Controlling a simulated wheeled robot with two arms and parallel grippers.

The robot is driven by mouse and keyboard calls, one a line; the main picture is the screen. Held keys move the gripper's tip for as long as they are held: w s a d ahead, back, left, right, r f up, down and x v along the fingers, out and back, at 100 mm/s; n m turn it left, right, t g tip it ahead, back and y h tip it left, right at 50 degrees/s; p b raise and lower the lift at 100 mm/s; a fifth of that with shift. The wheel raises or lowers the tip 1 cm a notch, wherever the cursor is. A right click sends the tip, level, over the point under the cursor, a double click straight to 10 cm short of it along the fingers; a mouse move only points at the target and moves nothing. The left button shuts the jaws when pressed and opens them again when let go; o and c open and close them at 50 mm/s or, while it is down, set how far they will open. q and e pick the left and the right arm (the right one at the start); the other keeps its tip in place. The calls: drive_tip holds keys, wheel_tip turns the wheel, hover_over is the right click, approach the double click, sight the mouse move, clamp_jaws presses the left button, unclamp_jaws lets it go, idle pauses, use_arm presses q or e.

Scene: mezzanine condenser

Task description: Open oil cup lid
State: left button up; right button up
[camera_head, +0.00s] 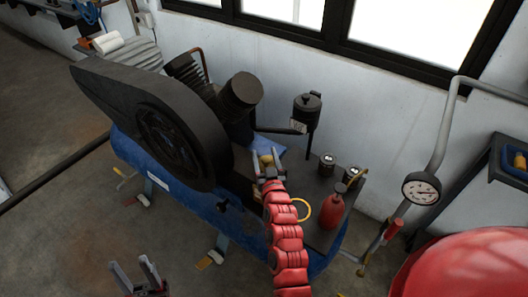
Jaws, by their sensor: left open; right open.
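A black lidded cup (307,108) with a small knob on top stands upright near the wall, behind the compressor; its lid looks shut. I cannot tell for certain that it is the oil cup. My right gripper (267,158) is at the end of the red segmented arm, over the compressor's top plate, below and left of the black cup. It is open, with a small brass-coloured part (266,161) at its fingers; I cannot tell if they touch. My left gripper (134,268) is open and empty, low at the left above the floor.
The compressor has a big black flywheel (155,125) and a blue tank (190,195). A red oil can (333,207) and two small dark cans (327,164) (352,177) stand on the plate beside my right arm. A pressure gauge (421,188) and a red rounded body (465,265) are at right.

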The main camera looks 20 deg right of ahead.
drive_tip(key=shift+w+d, duration=0.1)
drive_tip(key=shift+w, duration=0.5)
clamp_jaws()
idle(1.1)
